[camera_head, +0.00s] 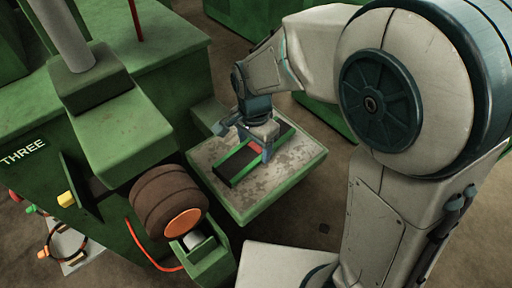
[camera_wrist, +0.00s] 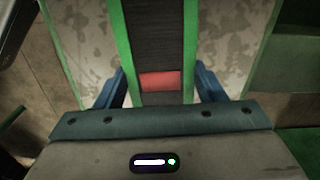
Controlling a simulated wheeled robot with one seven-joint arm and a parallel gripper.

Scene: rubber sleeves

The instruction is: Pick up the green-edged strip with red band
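The green-edged strip (camera_head: 240,165) is black with green long edges and a red band (camera_head: 256,148). It lies flat on the worn pale top of a green-rimmed table (camera_head: 302,158). My gripper (camera_head: 246,142) is over the strip near the red band, one finger on each side. In the wrist view the strip (camera_wrist: 159,45) runs up the middle, with its red band (camera_wrist: 160,81) between the blue fingers of my gripper (camera_wrist: 162,88). The fingers are open and look just outside the green edges. The fingertips are partly hidden, so I cannot tell whether they touch the strip.
A green machine marked THREE (camera_head: 35,165) stands on the left. A brown roller with an orange end (camera_head: 168,205) sits at the table's near left. A green block (camera_head: 210,113) is behind the table. Bare floor (camera_head: 310,215) shows at the front right.

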